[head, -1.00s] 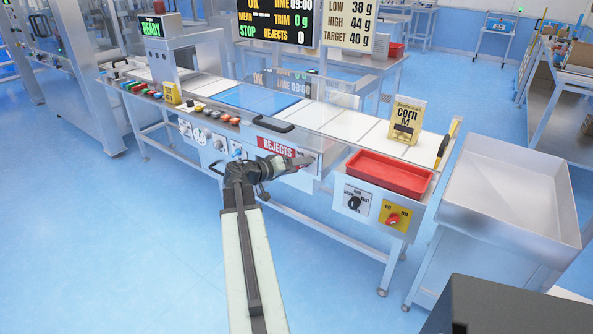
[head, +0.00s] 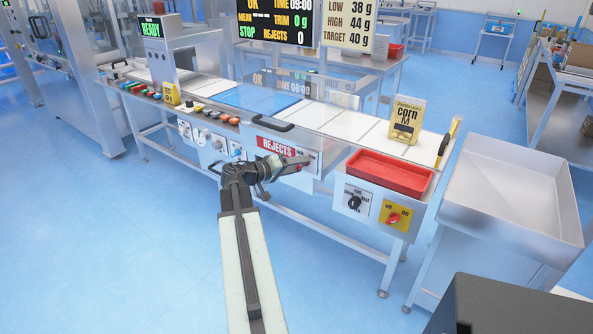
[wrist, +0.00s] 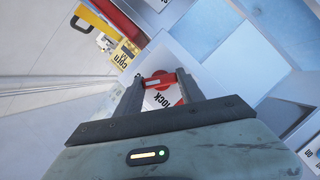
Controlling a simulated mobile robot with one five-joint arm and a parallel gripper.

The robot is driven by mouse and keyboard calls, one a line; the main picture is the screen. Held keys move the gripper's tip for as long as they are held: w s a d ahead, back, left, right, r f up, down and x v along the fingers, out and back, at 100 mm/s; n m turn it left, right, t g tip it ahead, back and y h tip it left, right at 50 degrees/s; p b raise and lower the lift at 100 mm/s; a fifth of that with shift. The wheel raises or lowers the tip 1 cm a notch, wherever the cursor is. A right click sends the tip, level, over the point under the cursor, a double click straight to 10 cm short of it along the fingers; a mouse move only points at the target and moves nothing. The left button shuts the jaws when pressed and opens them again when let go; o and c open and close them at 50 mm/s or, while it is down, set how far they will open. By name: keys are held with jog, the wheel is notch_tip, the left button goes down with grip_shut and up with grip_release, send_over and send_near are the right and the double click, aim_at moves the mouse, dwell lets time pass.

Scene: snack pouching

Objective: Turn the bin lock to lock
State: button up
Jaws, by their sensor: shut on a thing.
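The bin lock is a red knob (wrist: 160,81) with a pale stripe, on a white plate marked "lock" (wrist: 164,98) at the right end of the REJECTS front (head: 276,146). My gripper (head: 301,162) is at this lock, and in the wrist view my gripper (wrist: 159,84) is shut on the knob's bar. The bar lies crosswise from finger to finger. A second word on the plate is partly hidden by the left finger. In the head view my gripper covers much of the knob, and I cannot tell its exact angle there.
A black handle (head: 273,127) is above the REJECTS sign. A red tray (head: 390,173) sits to the right, above a white dial panel (head: 355,197) and a yellow switch panel (head: 398,214). A grey metal hopper (head: 515,195) stands further right. The blue floor at left is clear.

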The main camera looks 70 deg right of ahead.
jog(key=n+b, duration=0.1)
jog(key=n, duration=0.1)
jog(key=n+g+h+b, duration=0.1)
jog(key=b, duration=0.1)
jog(key=shift+w+d+f+n, duration=0.15)
jog(key=shift+w+f+n, duration=0.05)
jog(key=shift+f+n, duration=0.2)
jog(key=n+g+b, duration=0.1)
jog(key=n+b, duration=0.2)
jog(key=shift+n+h, duration=0.3)
jog(key=shift+h, duration=0.1)
jog(key=n+h+b, duration=0.2)
jog(key=n+b, duration=0.1)
jog(key=n, duration=0.1)
jog(key=shift+s+b, duration=0.1)
jog(key=shift+b, duration=0.25)
jog(key=shift+n+h+b, duration=0.7)
jog(key=shift+n+b, duration=0.15)
jog(key=shift+n, duration=1.15)
jog(key=shift+r+n, duration=0.1)
jog(key=shift+n, duration=0.2)
jog(key=o, duration=1.4)
jog(key=shift+c, duration=0.2)
